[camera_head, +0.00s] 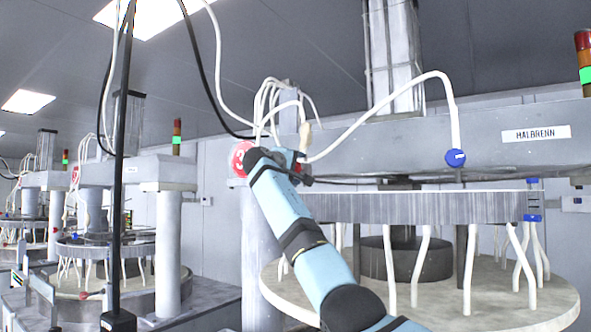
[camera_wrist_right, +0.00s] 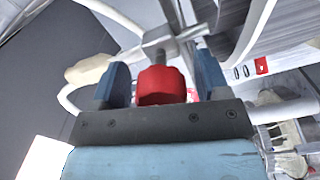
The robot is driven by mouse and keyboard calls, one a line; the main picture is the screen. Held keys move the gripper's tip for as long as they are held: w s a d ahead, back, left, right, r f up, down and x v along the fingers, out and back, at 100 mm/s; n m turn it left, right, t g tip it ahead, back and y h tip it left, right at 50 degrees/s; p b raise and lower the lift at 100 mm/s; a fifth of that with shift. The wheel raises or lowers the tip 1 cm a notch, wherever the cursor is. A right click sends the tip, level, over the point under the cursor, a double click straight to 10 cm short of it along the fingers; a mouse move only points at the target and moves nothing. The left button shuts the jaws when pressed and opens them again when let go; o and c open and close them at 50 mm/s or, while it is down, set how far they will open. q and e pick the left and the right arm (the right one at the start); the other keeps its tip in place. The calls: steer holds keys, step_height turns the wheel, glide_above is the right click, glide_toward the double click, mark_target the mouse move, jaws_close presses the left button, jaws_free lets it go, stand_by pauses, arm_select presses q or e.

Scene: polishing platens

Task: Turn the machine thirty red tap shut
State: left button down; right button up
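The red tap (camera_wrist_right: 162,86) shows in the right wrist view as a red knob under a grey metal fitting (camera_wrist_right: 176,40). It sits between the two blue fingers of my right gripper (camera_wrist_right: 160,70). The fingers stand apart on either side of it, with a narrow gap on the left; contact on the right is hard to tell. In the head view my right gripper (camera_head: 300,166) is up at the machine's beam, beside a round red number sign (camera_head: 240,157) partly covered by my arm. The tap is mostly hidden there. My left gripper is out of view.
White hoses (camera_head: 370,115) arch around the gripper, one ending at a blue knob (camera_head: 455,158). The beam (camera_head: 480,140) carries a HALBRENN label. Below are a ribbed platen (camera_head: 420,207) and a round table (camera_head: 500,300). A black pole (camera_head: 120,170) hangs at left, before more machines.

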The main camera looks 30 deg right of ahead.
steer(key=shift+f, duration=0.1)
steer(key=shift+s+a+f+b, duration=0.1)
steer(key=shift+s+a+b, duration=0.05)
steer(key=shift+a+b, duration=0.25)
steer(key=b+v, duration=0.4)
steer(key=v, duration=0.9)
steer(key=shift+r, duration=0.2)
